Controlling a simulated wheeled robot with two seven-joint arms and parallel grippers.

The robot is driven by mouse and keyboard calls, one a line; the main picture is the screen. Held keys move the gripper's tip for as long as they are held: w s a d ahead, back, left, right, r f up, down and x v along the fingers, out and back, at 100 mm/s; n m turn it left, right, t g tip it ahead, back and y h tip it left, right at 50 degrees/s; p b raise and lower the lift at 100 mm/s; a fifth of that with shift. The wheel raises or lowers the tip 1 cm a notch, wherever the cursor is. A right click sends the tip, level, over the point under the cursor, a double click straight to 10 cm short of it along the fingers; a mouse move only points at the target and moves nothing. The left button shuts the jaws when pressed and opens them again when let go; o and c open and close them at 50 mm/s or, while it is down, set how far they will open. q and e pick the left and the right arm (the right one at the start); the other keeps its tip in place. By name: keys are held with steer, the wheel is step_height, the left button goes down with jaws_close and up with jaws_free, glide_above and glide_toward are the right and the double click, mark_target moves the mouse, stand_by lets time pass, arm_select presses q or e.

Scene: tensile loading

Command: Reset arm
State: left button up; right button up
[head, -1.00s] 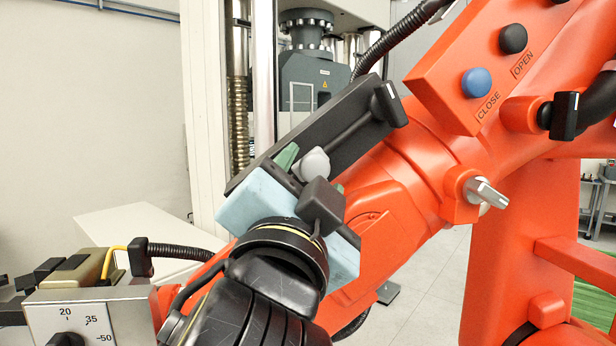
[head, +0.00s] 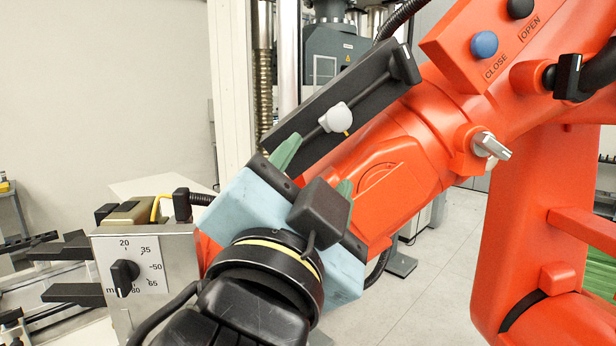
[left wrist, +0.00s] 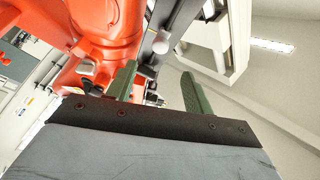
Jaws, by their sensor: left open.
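The orange machine arm (head: 395,160) runs from the upper right down to the middle of the head view. It carries a dark bar with a long handle (head: 362,98) and a white round knob (head: 336,118). My left gripper (head: 317,168) has a light blue body and green fingers. It is open, with its fingers apart and pointing toward the bar. In the left wrist view the green fingers (left wrist: 158,88) show apart with nothing held between them. The white knob (left wrist: 160,44) and the bar lie beyond them. Contact cannot be told. My right gripper does not show.
A control box with OPEN and CLOSE buttons (head: 484,44) sits on the orange machine. A silver lever (head: 490,147) sticks out below it. A metal box with a dial (head: 124,278) stands at the lower left. A tall grey testing machine (head: 335,60) stands behind.

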arm_select(q)
steer(key=w+a+f+n+g+y, duration=0.1)
steer(key=a+f+n+g, duration=0.2)
steer(key=f, duration=0.7)
steer(key=w+a+f+n+g+y, duration=0.1)
steer(key=a+f+g+y, duration=0.3)
steer(key=f, duration=0.6)
steer(key=w+a+f+n+g+h, duration=0.1)
steer(key=a+f+n+g, duration=0.3)
steer(key=f, duration=0.6)
steer(key=s+a+f+n+g+y, duration=0.1)
steer(key=s+a+f+g, duration=0.2)
steer(key=s+a+f, duration=0.55)
steer(key=s+a+f+n+g+y, duration=0.1)
steer(key=s+a+f+n+g, duration=0.3)
steer(key=s+f, duration=0.75)
step_height(320, 180, down, 30)
steer(key=m+b, duration=0.3)
steer(key=b, duration=0.4)
steer(key=s+a+f+b, duration=0.1)
steer(key=s+f+b, duration=0.2)
steer(key=s+f, duration=0.5)
steer(key=s+a+f+g+b, duration=0.1)
steer(key=s+f+b, duration=0.3)
steer(key=s+f, duration=0.5)
step_height(320, 180, down, 7)
steer(key=shift+a+f, duration=0.1)
steer(key=shift+a, duration=0.6)
